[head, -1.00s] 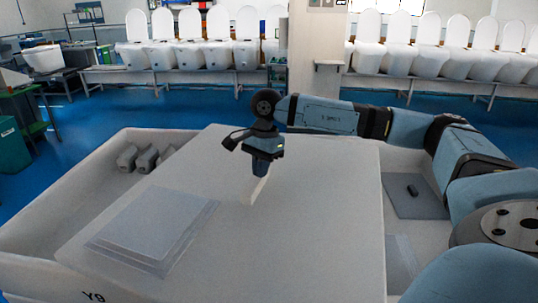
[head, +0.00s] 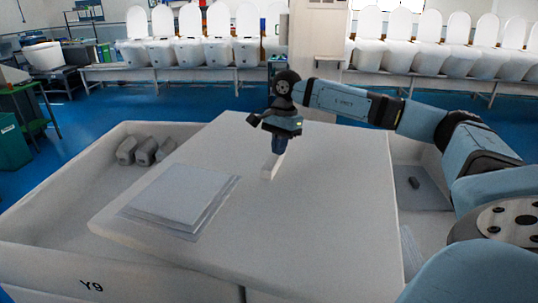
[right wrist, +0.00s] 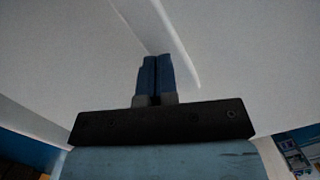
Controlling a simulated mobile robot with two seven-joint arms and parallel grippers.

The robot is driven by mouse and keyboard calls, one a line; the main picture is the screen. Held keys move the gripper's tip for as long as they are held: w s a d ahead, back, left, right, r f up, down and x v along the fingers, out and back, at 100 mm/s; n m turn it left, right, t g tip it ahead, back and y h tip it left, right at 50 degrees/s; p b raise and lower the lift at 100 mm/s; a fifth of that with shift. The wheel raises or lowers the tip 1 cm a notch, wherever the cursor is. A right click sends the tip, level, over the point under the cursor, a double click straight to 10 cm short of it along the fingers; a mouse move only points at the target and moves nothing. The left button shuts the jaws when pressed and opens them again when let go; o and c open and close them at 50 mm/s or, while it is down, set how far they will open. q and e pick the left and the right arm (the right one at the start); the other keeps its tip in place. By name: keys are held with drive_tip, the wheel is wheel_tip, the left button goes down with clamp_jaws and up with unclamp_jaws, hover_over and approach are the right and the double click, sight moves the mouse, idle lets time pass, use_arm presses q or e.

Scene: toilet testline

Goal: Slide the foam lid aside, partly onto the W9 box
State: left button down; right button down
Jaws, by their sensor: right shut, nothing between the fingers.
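The foam lid (head: 320,215) is a large pale grey slab lying askew across the Y9 box (head: 60,255) on the left and the box on the right (head: 405,150), whose label I cannot see. My right gripper (head: 277,150) points down at the lid's upper middle, shut and empty, its tips at a narrow pale slot or ridge (head: 270,167). In the right wrist view, the shut fingers (right wrist: 156,62) are beside this pale strip (right wrist: 175,40); contact is hard to tell. My left gripper is out of view.
Stacked thin grey sheets (head: 180,197) lie on the lid's left part. Toilets line benches at the back.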

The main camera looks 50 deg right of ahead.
drive_tip(key=shift+s+d+f, duration=0.1)
drive_tip(key=shift+d+f, duration=0.05)
drive_tip(key=shift+f, duration=0.2)
drive_tip(key=shift+d+r+p, duration=0.1)
drive_tip(key=shift+r+p, duration=0.45)
drive_tip(key=shift+w+d+f, duration=0.1)
drive_tip(key=shift+w+d, duration=0.1)
drive_tip(key=shift+w, duration=0.1)
drive_tip(key=shift+s+a, duration=0.1)
drive_tip(key=shift+a, duration=0.1)
drive_tip(key=shift+d+r, duration=0.2)
drive_tip(key=shift+d, duration=0.15)
drive_tip(key=d, duration=0.3)
drive_tip(key=d+b, duration=0.1)
drive_tip(key=d, duration=0.2)
drive_tip(key=w+d+b, duration=0.1)
drive_tip(key=d, duration=0.3)
drive_tip(key=shift+d, duration=0.6)
drive_tip(key=shift+r, duration=0.1)
